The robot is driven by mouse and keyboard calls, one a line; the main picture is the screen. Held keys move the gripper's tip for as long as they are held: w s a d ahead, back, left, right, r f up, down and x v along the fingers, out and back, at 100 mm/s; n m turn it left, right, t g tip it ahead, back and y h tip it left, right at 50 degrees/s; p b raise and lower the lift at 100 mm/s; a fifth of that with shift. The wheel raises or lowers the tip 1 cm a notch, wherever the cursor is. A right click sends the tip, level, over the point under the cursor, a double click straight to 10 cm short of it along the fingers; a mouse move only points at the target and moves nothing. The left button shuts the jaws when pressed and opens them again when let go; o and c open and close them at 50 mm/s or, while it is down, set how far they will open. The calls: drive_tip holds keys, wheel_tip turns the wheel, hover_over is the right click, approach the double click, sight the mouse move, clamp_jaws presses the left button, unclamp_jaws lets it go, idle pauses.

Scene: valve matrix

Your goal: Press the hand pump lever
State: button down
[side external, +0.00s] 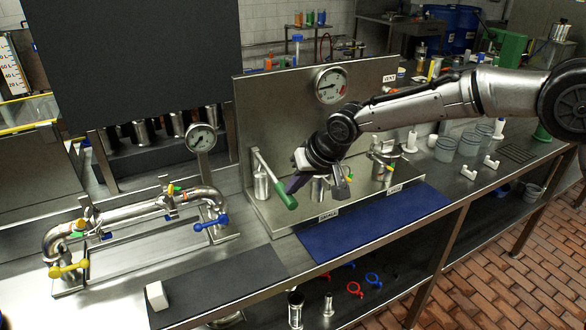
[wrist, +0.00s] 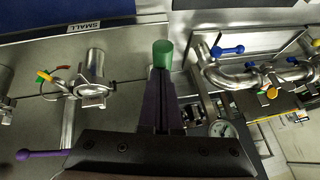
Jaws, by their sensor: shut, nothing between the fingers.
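The hand pump lever (side external: 268,175) is a thin metal bar with a green grip (side external: 286,201) at its lower end. It slopes down toward the front, beside a metal cylinder (side external: 261,185) on the steel panel's base. My gripper (side external: 291,186) is at the green grip, its dark fingers together and empty. In the wrist view the green grip (wrist: 162,53) shows just beyond my fingertips (wrist: 160,72). I cannot tell whether they touch it. Most of the lever bar is hidden behind my fingers in that view.
A pipe assembly with blue and yellow valve handles (side external: 130,215) lies to the left. A pressure gauge (side external: 330,85) is on the upright panel. More metal cylinders (side external: 382,168) stand to the right.

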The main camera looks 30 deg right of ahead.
drive_tip(key=shift+s+f, duration=0.3)
drive_tip(key=shift+f, duration=0.6)
drive_tip(key=shift+r, duration=0.1)
drive_tip(key=v, duration=1.4)
drive_tip(key=shift+s+d, duration=0.1)
